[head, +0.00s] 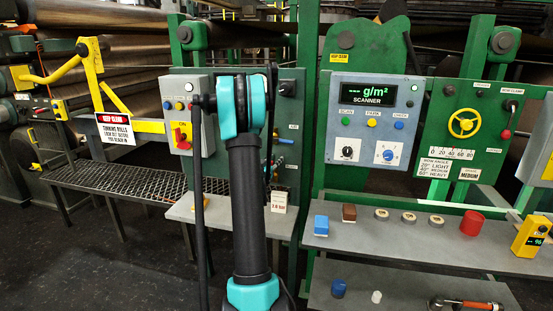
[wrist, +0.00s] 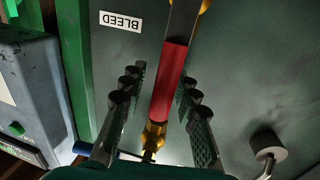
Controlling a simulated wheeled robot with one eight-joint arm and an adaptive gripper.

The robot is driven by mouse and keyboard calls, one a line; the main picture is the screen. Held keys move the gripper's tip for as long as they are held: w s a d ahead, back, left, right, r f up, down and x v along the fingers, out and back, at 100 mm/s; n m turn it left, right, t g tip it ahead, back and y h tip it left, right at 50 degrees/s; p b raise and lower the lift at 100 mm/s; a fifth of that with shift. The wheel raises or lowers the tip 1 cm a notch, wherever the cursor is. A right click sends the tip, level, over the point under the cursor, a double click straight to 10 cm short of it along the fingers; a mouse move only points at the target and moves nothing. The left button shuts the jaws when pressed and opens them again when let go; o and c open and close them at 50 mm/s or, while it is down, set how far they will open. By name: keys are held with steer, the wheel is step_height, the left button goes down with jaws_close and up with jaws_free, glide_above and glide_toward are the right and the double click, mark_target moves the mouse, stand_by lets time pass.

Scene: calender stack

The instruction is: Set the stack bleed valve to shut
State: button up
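In the wrist view, a red bar-like handle (wrist: 173,85) with brass-coloured parts at its ends runs up and down the picture against a green panel. A white BLEED label (wrist: 121,21) shows upside down to its left. My gripper (wrist: 161,82) is open, with one finger on each side of the red handle and visible gaps between. I cannot tell how deep the fingers reach around it. In the head view, my arm hides the gripper and most of the valve panel (head: 292,88).
A grey knob (wrist: 268,143) on a bent metal stem is at lower right in the wrist view. A grey-blue box (wrist: 30,85) stands at left. In the head view, a control box (head: 189,115) and a shelf (head: 230,222) are close to my arm.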

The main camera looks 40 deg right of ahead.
steer(key=shift+d, duration=0.1)
jaws_close()
